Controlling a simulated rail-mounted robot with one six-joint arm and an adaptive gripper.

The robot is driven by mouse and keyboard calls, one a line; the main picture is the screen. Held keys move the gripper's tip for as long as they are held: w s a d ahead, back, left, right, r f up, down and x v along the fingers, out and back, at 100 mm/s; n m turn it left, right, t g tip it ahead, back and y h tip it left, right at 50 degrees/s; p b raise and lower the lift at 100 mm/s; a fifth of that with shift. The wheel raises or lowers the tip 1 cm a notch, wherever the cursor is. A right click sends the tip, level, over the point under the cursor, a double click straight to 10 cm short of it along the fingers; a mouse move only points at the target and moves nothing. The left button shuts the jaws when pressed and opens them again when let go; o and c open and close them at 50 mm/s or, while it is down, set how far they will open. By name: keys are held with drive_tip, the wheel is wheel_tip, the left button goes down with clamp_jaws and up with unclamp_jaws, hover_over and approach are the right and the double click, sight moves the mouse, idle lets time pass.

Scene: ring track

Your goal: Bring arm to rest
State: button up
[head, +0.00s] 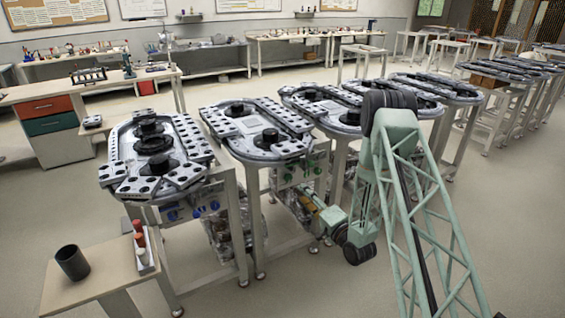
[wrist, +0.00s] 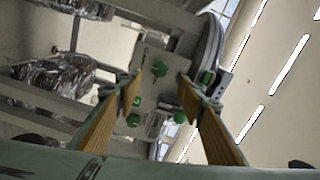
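My arm's green lattice link (head: 425,215) rises from the lower right of the head view to a dark joint, then folds down toward the ring tracks. My gripper (head: 306,197) hangs low beside the stand of a ring track (head: 258,128), at the level of its control panel. In the wrist view, my gripper (wrist: 159,77) shows two orange-brown fingers spread apart with nothing held. A grey panel with green knobs (wrist: 157,90) is seen between and beyond the fingers. I cannot tell the exact gap to it.
Another ring track (head: 113,160) stands to the left, and several more run back to the right. A small table (head: 90,285) at lower left bears a dark cup (head: 72,262) and a rack of small bottles (head: 141,250). Open floor (head: 240,295) lies in front.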

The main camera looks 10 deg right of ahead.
wheel_tip(320, 180, up, 17)
drive_tip(key=w+d+n+g+h, duration=0.1)
drive_tip(key=w+n+g+h, duration=0.1)
drive_tip(key=n+g+h, duration=0.15)
drive_tip(key=s+d+r+n+g+h, duration=0.1)
drive_tip(key=s+r+n+g+h, duration=0.25)
drive_tip(key=s+r, duration=1.25)
drive_tip(key=s+r+n+g, duration=0.1)
drive_tip(key=s+r, duration=0.2)
drive_tip(key=s, duration=0.4)
drive_tip(key=s+a+r+g, duration=0.1)
drive_tip(key=s+r, duration=0.2)
drive_tip(key=s, duration=0.5)
drive_tip(key=s+r+n+g, duration=0.1)
drive_tip(key=s+r, duration=0.2)
drive_tip(key=s, duration=0.4)
drive_tip(key=s+a+n+g, duration=0.1)
drive_tip(key=s+a, duration=0.1)
drive_tip(key=s, duration=1.2)
drive_tip(key=s+a+r+n+g, duration=0.1)
drive_tip(key=s+a+g, duration=0.1)
drive_tip(key=s, duration=1.3)
drive_tip(key=shift+s+a+r+n+y, duration=0.15)
drive_tip(key=shift+a+n+y, duration=0.2)
drive_tip(key=shift+a, duration=0.2)
